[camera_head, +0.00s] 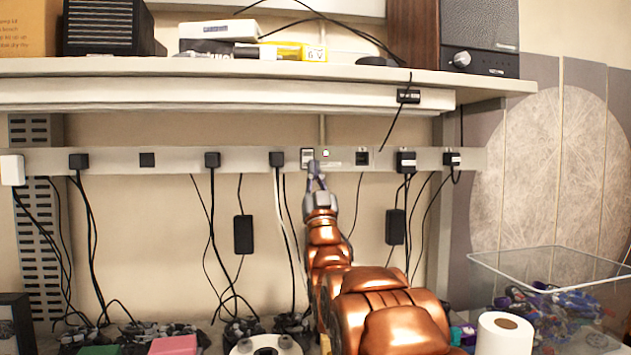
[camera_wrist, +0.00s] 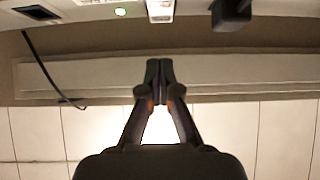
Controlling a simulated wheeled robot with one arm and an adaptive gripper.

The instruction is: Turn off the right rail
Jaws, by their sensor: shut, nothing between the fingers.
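A pale grey power rail (camera_head: 390,158) with sockets and plugs runs along the wall under the shelf. In the wrist view the gripper's closed tips (camera_wrist: 159,75) point toward the switch; contact cannot be told.
Black plugs (camera_head: 277,158) (camera_head: 405,160) flank the switch, with cables hanging below. A black socket (camera_head: 362,157) lies to the right. The shelf (camera_head: 250,68) overhangs the rail. A clear bin (camera_head: 550,262) and a paper roll (camera_head: 504,333) stand at lower right.

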